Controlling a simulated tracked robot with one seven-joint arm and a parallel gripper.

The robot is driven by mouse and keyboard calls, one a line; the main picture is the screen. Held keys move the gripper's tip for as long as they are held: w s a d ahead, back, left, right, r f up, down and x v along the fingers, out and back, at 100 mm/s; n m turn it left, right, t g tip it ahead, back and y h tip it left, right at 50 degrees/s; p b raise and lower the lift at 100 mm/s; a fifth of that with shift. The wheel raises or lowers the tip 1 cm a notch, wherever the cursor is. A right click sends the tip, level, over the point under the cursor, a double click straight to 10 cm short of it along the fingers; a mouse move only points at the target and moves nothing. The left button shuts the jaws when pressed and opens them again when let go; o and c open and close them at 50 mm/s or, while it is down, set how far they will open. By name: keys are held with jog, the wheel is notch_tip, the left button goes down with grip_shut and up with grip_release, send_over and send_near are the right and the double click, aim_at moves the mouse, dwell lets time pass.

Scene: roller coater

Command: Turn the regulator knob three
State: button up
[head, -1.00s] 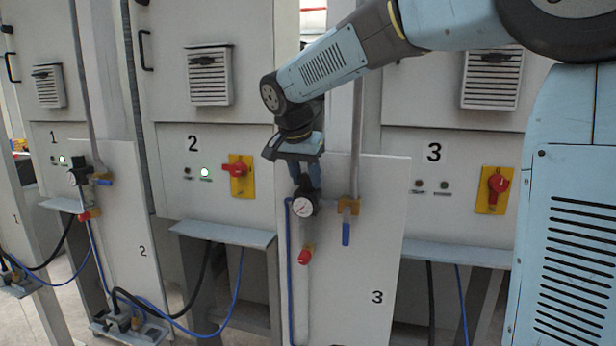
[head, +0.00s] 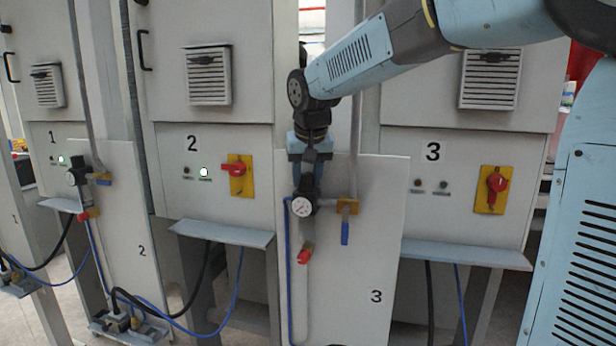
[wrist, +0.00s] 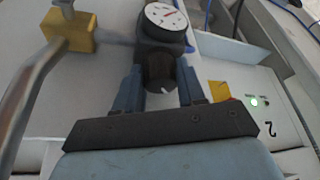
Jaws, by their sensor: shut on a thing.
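The regulator on panel three has a round white gauge (head: 302,207) with a red needle; the gauge also shows in the wrist view (wrist: 166,17). Its black regulator knob (wrist: 159,72) sits between the two blue fingers of my gripper (wrist: 160,88), with a small white mark on its near edge. My gripper (head: 304,184) comes down from above the regulator in the head view and is shut on the knob. In the head view the fingers and the wrist hide most of the knob.
A red fitting (head: 305,254) is below the gauge, and a blue hose (head: 289,270) runs down the left. Switch three (head: 496,189) is farther right.

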jog(key=shift+f+n, duration=0.1)
jog(key=shift+n, duration=0.2)
jog(key=o, duration=1.1)
jog(key=shift+c, duration=0.2)
jog(key=shift+r, duration=0.2)
jog(key=shift+s+d+r, duration=0.1)
jog(key=shift+r, duration=0.4)
jog(key=v, duration=0.6)
jog(key=shift+s+r, duration=0.2)
jog(key=shift+s, duration=0.05)
